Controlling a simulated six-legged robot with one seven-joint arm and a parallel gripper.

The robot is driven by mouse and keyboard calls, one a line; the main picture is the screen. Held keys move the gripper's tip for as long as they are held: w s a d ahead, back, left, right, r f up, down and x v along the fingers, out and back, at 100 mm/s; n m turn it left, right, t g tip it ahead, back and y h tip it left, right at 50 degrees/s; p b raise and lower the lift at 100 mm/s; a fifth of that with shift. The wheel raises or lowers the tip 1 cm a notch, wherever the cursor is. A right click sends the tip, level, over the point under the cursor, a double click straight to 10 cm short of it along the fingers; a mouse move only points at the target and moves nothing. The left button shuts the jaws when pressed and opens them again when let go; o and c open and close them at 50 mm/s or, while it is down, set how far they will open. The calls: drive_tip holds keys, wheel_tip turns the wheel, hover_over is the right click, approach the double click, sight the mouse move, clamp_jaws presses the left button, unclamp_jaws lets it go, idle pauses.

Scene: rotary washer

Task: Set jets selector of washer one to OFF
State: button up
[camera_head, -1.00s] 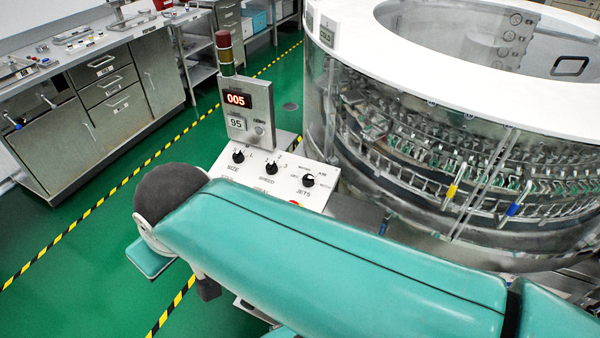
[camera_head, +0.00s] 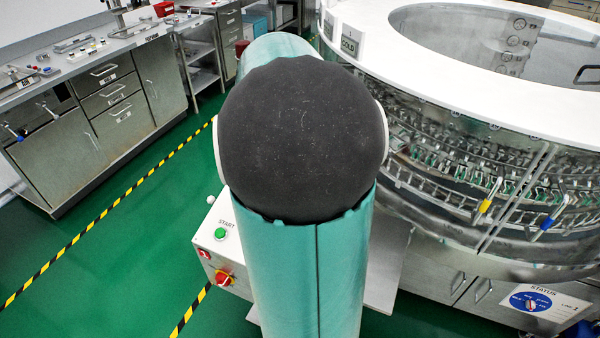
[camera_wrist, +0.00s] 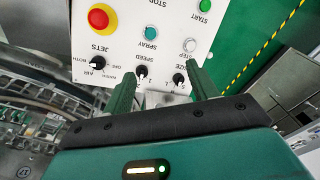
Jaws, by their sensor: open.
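The washer's control panel (camera_wrist: 168,48) fills the upper middle of the wrist view. Its black JETS selector (camera_wrist: 97,67) is at the left, with labels BOTH, AIR, WATER and OFF around it; I cannot tell its pointer setting. The SPEED selector (camera_wrist: 142,71) and the SIZE selector (camera_wrist: 178,79) are to its right. My gripper (camera_wrist: 161,72) is open and empty. Its green fingers overlap the panel's lower part, one either side of the SPEED selector, with the JETS selector outside to the left. Contact cannot be judged. In the head view my arm hides the selectors.
A red emergency stop (camera_wrist: 101,18) sits close to the JETS selector. STOP, SPRAY, STEP and START controls are nearby. The round washer (camera_head: 440,60) stands right of my arm. Steel cabinets (camera_head: 100,110) line the left, with open green floor between.

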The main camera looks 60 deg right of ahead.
drive_tip(key=s+d+f+m+g, duration=0.1)
drive_tip(key=s+d+f+m, duration=0.1)
drive_tip(key=s+d+f, duration=0.45)
drive_tip(key=s+d+f+m+g, duration=0.1)
drive_tip(key=s+d+m, duration=0.15)
drive_tip(key=d, duration=0.75)
drive_tip(key=shift+n, duration=0.35)
drive_tip(key=f, duration=1.3)
drive_tip(key=shift+s+a+f, duration=0.1)
drive_tip(key=shift+s+f, duration=0.05)
drive_tip(key=shift+s, duration=0.2)
drive_tip(key=c, duration=1)
